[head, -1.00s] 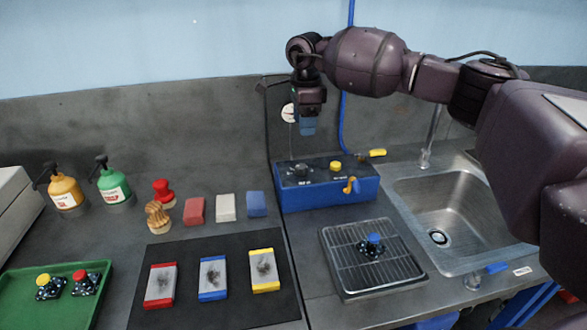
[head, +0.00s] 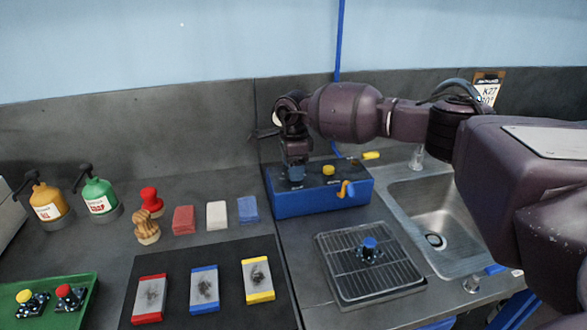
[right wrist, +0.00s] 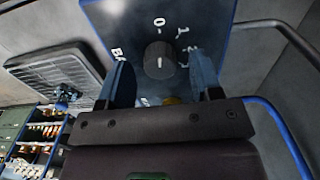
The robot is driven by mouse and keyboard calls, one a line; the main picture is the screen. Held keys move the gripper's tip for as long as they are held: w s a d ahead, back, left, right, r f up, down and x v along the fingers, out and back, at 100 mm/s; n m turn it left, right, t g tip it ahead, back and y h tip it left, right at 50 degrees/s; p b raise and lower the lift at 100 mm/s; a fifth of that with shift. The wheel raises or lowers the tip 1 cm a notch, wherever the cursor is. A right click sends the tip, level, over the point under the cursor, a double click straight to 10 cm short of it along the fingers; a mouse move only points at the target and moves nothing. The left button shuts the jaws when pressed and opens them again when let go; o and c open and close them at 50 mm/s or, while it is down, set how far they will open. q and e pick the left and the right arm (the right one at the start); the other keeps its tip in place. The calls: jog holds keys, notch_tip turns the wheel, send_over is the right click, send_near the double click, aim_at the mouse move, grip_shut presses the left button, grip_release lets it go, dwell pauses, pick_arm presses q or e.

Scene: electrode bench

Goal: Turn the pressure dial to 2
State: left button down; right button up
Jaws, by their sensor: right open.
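The pressure dial (right wrist: 159,60) is a round black knob on the top of the blue box (head: 325,200). In the right wrist view, white numbers stand around it; a 0 and a 1 can be read, others are partly covered. A short white mark shows on the knob, but which number it points to is unclear. My right gripper (head: 296,178) points down over the left part of the box and hides the dial in the head view. Its blue fingers (right wrist: 161,75) are open, one on each side of the knob; contact cannot be told. My left gripper is not in view.
A yellow button (head: 328,170) and an orange lever (head: 345,189) sit on the box, right of my gripper. A sink (head: 450,215) is to the right. A drain rack (head: 340,265) with a blue-topped part stands in front. Coloured blocks (head: 217,215) lie to the left.

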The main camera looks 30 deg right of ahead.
jog(key=shift+f, duration=0.4)
jog(key=c, duration=0.9)
